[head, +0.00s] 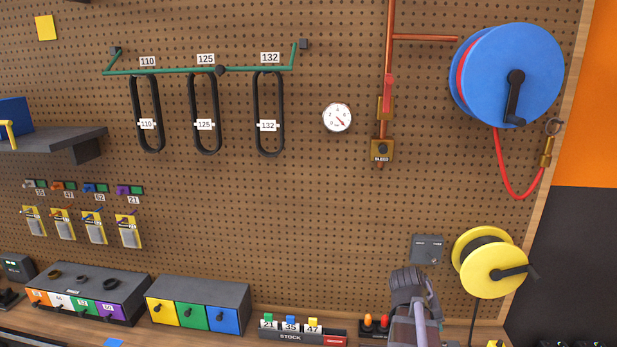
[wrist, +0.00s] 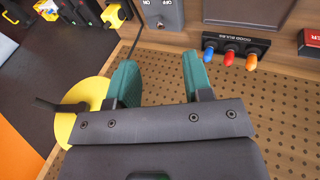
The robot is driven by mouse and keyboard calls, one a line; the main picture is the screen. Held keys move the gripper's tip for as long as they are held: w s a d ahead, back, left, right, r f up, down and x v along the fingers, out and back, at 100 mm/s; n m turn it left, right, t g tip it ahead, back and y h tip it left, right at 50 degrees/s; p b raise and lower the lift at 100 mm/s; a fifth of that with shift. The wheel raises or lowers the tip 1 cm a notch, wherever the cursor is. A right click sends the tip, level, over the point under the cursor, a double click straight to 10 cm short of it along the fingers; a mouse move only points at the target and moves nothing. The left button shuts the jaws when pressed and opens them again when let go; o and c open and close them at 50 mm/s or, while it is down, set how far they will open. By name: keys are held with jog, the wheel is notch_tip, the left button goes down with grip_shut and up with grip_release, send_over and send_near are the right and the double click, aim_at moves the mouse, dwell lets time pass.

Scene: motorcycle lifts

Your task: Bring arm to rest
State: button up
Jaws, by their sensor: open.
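My gripper (wrist: 158,62) shows in the wrist view as two green fingers on a dark grey mount. The fingers are apart and nothing is held between them. In the head view, part of my arm (head: 412,300) rises at the lower right, in front of the bench's back edge and the pegboard. The fingers cannot be made out in the head view. In the wrist view, a grey on/off box (wrist: 162,14) lies beyond the fingertips, apart from them.
A yellow reel (head: 494,270) hangs right of my arm; it also shows in the wrist view (wrist: 66,124), beside the left finger. A bulb holder (wrist: 234,46) and a stock rack (head: 290,335) stand on the bench. The pegboard (head: 300,210) above my arm is mostly clear.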

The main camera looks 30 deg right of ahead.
jog(key=w+a+f+n+y+b, duration=0.2)
jog(key=a+f, duration=0.1)
jog(key=a, duration=0.9)
jog(key=w+a+f+n+t+y+b, duration=0.1)
jog(key=w+a+f+n+y+b, duration=0.15)
jog(key=a, duration=0.95)
jog(key=w+a+f+n+y+b, duration=0.15)
jog(key=a+f, duration=0.25)
jog(key=a, duration=0.9)
jog(key=n+t+h, duration=1)
jog(key=n+t, duration=0.5)
jog(key=n, duration=1.7)
send_near(536, 277)
jog(key=x, duration=0.7)
jog(key=f+x, duration=0.1)
jog(key=x, duration=0.3)
jog(key=shift+s+d+p, duration=0.2)
jog(key=shift+d+p, duration=0.1)
jog(key=shift+p, duration=0.05)
jog(key=shift+r, duration=0.1)
